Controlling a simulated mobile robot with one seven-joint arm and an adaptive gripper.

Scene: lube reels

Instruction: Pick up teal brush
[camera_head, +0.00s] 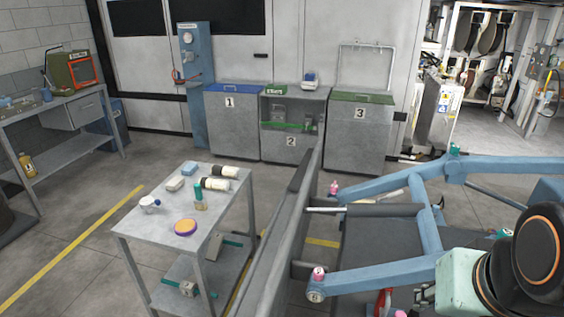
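A small upright item with a teal upper part and a tan lower part (200,199) stands on the top of the grey metal cart (152,233), near its right edge. It looks like the teal brush, but it is too small to be certain. Other teal-edged pieces lie on the cart's lower shelf: one at the front (178,285) and one farther back (231,243). My arm shows at the lower right, with a black joint and orange ring. I cannot see my gripper's fingers.
Near the teal item are two black-and-white cylinders (216,184), a blue block (188,168), a beige block (175,184) and a yellow-purple disc (186,227). A grey panel (290,225) and blue lift frame (385,275) stand right of the cart. Open floor lies left.

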